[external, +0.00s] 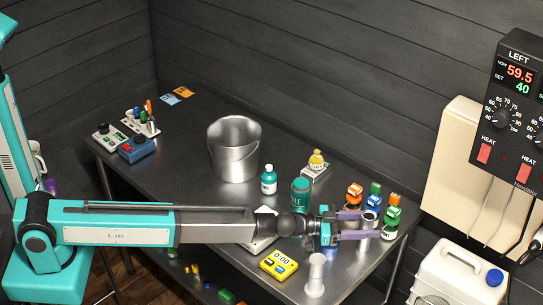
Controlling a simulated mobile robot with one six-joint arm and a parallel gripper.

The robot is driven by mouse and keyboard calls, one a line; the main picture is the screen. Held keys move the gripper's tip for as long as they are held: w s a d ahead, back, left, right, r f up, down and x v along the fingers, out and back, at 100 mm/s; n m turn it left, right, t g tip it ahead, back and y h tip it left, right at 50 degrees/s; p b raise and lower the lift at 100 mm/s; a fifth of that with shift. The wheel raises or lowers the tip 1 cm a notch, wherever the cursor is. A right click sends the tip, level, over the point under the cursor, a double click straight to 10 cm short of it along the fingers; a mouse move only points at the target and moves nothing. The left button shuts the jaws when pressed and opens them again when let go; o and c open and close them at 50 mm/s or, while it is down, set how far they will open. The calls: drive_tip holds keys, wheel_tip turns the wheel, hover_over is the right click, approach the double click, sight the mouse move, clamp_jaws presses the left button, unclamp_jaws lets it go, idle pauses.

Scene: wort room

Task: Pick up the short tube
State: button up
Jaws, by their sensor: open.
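My gripper (372,224) reaches in from the left, low over the right part of the dark table. Its two purple fingers are apart, so it is open. A small pale, upright cylinder with a dark top (371,216) shows at the fingers, partly hidden by them; I cannot tell whether they touch it. A white upright tube with wider ends (316,275) stands near the table's front edge, below my gripper in the picture and apart from it. Which of these two is the short tube is not clear from this view.
Several orange and green-topped containers (354,194) crowd around the fingers. A teal jar (300,194), a teal bottle (268,181) and a metal bucket (233,149) stand farther left. A yellow timer (279,265) lies near the front edge.

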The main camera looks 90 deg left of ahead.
drive_tip(key=c, duration=1.1)
drive_tip(key=shift+r, duration=0.1)
drive_tip(key=shift+c, duration=0.2)
wheel_tip(320, 180, up, 28)
drive_tip(key=p, duration=0.9)
